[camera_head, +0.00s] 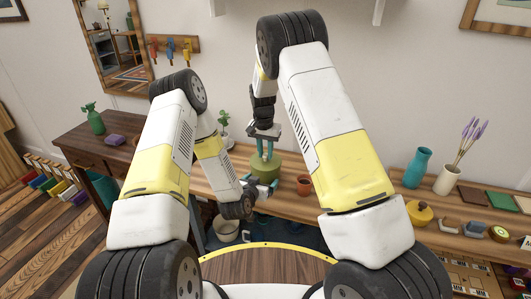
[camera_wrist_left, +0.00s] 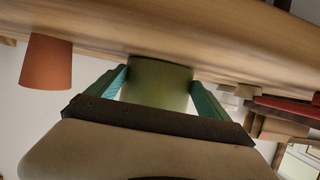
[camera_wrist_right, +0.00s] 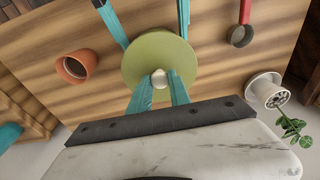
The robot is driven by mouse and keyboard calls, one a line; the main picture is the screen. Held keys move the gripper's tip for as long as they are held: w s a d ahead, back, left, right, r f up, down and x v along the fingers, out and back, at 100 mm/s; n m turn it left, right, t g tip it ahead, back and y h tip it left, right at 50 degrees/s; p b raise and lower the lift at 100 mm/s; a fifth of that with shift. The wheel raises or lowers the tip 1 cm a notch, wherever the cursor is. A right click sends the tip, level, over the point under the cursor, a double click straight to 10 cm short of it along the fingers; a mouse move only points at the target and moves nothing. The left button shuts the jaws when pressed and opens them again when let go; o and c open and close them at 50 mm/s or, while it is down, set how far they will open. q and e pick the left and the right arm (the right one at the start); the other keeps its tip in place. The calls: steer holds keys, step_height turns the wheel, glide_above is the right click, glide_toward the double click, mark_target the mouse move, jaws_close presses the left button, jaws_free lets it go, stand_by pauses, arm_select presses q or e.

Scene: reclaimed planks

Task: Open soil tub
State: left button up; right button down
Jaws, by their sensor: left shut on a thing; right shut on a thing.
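The soil tub is a round olive-green tub (camera_head: 266,170) on the wooden bench; its body shows in the left wrist view (camera_wrist_left: 157,84). Its round green lid (camera_wrist_right: 150,50) has a pale knob (camera_wrist_right: 160,78) in the middle. My left gripper (camera_head: 265,187), the lower one, is shut on the tub's body, with a teal finger on each side (camera_wrist_left: 155,95). My right gripper (camera_head: 264,150) comes from above and is shut on the knob, also seen in the right wrist view (camera_wrist_right: 160,88). I cannot tell whether the lid is apart from the rim.
A terracotta pot (camera_head: 303,185) stands right of the tub. A potted plant (camera_head: 224,125) stands behind it to the left. A red-handled scoop (camera_wrist_right: 242,25) lies near the tub. A teal vase (camera_head: 417,168) and a white vase (camera_head: 447,180) stand further right.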

mark_target(265, 154)
arm_select(q)
steer(key=shift+r, duration=0.1)
arm_select(e)
steer(key=shift+r, duration=0.2)
steer(key=shift+r, duration=0.9)
steer(key=shift+r, duration=2.05)
arm_select(q)
steer(key=o, duration=1.8)
